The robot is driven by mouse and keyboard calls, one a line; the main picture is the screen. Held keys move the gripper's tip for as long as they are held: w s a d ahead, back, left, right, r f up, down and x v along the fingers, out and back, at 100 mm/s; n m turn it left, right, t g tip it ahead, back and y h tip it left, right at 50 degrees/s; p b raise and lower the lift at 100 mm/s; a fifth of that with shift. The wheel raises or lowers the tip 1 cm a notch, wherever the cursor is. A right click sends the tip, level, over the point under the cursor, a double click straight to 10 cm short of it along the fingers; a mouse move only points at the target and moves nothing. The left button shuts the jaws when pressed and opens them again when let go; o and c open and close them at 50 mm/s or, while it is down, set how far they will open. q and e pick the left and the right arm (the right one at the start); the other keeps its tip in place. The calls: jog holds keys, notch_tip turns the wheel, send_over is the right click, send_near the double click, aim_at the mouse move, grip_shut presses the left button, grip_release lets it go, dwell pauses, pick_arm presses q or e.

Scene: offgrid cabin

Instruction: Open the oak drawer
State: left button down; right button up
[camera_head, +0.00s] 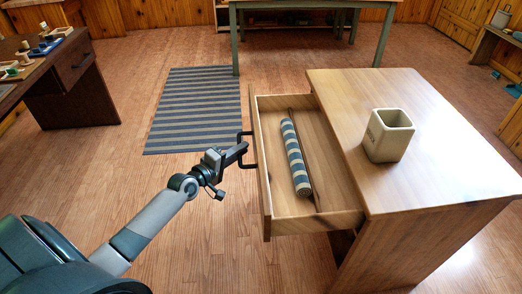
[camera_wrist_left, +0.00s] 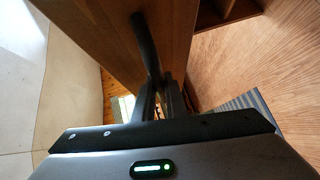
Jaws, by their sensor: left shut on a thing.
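The oak drawer (camera_head: 338,221) stands pulled well out of the left side of the oak desk (camera_head: 450,107). Its inside shows, with a rolled blue and beige striped thing (camera_head: 294,158) and a thin brown stick (camera_head: 303,160) lying in it. My left gripper (camera_head: 243,148) is shut on the drawer's dark bar handle (camera_head: 248,151), on the front's outer face. In the left wrist view the handle (camera_wrist_left: 146,42) runs down to my fingers (camera_wrist_left: 158,100) against the wooden drawer front (camera_wrist_left: 120,30). My right gripper is not in view.
A beige square cup (camera_head: 388,135) stands on the desk top. A striped rug (camera_head: 197,108) lies on the floor behind my arm. A dark table (camera_head: 75,70) with small items stands at left, a green-legged table (camera_head: 310,4) at the back.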

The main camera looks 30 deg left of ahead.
pick_arm(q)
jog(key=shift+s+a+b, duration=0.15)
jog(key=shift+s+a, duration=0.4)
jog(key=shift+a, duration=0.2)
jog(key=shift+s+a+b, duration=0.15)
jog(key=shift+s+a, duration=0.35)
jog(key=shift+a, duration=0.25)
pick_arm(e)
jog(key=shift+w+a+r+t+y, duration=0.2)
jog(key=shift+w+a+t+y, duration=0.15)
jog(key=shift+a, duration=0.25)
pick_arm(q)
jog(key=c, duration=1.8)
grip_release()
jog(key=v, duration=1.7)
jog(key=shift+s, duration=0.2)
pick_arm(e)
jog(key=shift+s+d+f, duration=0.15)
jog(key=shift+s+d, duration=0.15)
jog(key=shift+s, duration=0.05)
pick_arm(q)
jog(key=shift+a, duration=0.1)
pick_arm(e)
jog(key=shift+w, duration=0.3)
